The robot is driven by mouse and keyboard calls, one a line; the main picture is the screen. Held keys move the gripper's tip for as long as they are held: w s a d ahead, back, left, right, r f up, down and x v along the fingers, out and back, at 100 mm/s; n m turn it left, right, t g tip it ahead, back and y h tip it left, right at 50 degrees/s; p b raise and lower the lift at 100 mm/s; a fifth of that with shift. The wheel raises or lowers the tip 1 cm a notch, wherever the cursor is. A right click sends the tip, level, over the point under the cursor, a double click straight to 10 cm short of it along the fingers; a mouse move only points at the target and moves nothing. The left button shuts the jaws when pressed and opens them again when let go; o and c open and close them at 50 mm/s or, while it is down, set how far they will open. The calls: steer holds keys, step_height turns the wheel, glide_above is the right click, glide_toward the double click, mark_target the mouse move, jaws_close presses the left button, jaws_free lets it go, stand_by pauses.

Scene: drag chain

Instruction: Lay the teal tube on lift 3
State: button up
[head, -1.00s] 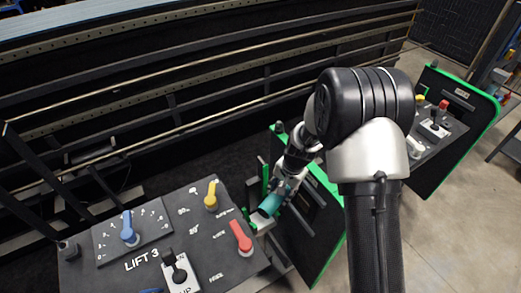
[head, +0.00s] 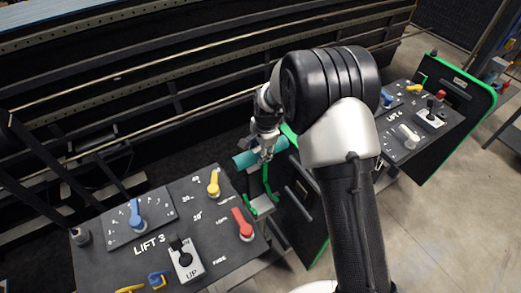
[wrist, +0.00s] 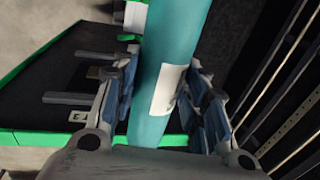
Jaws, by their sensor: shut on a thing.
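The teal tube (head: 246,160) is held crosswise in my gripper (head: 266,150), in the air above and behind a white bracket with green arms (head: 262,205). In the wrist view the tube (wrist: 174,50) runs lengthwise between the two fingers, with a white label (wrist: 168,90) facing the camera. My gripper (wrist: 162,108) is shut on it. The Lift 3 panel (head: 205,215) is at the lower left in the head view, with the bracket at its right edge. My gripper hides the middle of the tube.
The panel carries a blue knob (head: 137,215), a yellow lever (head: 213,183), a red lever (head: 242,225) and a black toggle (head: 180,250). Another control station (head: 420,120) with green edging stands at right. Dark horizontal rails (head: 160,110) run behind. Open floor (head: 460,200) lies at lower right.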

steer(key=shift+f+b, duration=10.8)
steer(key=shift+f, duration=5.3)
steer(key=o, duration=1.4)
steer(key=r, duration=0.4)
steer(key=s+d+r, duration=0.1)
steer(key=r, duration=0.3)
steer(key=s+r, duration=0.1)
steer(key=r, duration=0.2)
steer(key=shift+d+r, duration=0.2)
steer(key=shift+r, duration=0.2)
